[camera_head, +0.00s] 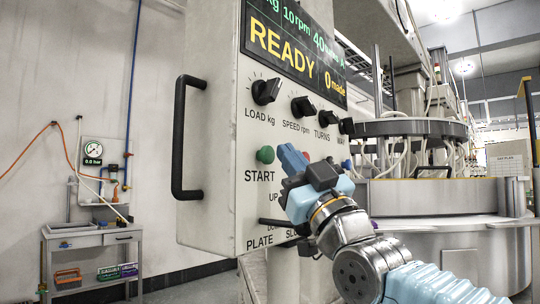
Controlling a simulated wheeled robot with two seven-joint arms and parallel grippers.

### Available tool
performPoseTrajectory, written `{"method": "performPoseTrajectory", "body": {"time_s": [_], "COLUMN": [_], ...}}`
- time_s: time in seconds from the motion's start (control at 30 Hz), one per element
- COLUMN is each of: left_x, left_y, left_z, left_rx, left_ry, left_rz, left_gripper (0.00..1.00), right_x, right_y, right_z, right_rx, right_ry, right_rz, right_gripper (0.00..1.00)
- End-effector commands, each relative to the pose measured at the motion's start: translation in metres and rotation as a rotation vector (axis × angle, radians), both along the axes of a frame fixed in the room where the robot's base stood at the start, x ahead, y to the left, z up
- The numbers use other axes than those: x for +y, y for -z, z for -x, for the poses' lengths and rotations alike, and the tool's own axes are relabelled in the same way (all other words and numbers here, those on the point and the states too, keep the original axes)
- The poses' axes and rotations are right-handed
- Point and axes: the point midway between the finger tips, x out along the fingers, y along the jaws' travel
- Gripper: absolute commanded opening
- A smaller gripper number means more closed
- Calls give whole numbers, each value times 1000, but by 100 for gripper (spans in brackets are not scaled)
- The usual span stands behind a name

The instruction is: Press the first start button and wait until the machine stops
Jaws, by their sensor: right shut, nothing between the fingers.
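The green START button (265,155) sits on the light grey control panel (222,140), above its START label. My right gripper (287,152) is shut and empty, its blue fingertips just right of the green button in the picture. I cannot tell how far the fingertips are from the panel face. A red button (306,156) shows partly behind the fingers. The display (290,50) reads READY and 0 made. The machine (440,195) with its round steel table stands to the right. My left gripper is not in view.
Black knobs (265,91) for load, speed and turns sit above the buttons. A lever (272,222) and PLATE label are below, partly hidden by my gripper. A black handle (180,135) sticks out on the panel's left. A side table (88,240) stands by the wall.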

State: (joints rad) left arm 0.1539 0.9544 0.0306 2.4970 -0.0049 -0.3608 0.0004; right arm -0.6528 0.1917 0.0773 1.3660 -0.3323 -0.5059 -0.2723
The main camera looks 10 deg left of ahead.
Motion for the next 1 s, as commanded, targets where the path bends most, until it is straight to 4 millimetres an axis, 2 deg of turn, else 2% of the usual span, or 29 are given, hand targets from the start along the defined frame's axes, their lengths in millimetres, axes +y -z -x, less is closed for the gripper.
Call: {"method": "performPoseTrajectory", "body": {"time_s": [0.3,1.0], "left_x": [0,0], "left_y": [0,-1], "left_z": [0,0], "left_rx": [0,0], "left_ry": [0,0], "left_rz": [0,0], "left_gripper": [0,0], "right_x": [8,11], "right_y": [0,-1], "right_z": [-4,-6], "right_rx": [0,0], "right_ry": [-1,0], "right_rz": [1,0], "right_gripper": [0,0]}}
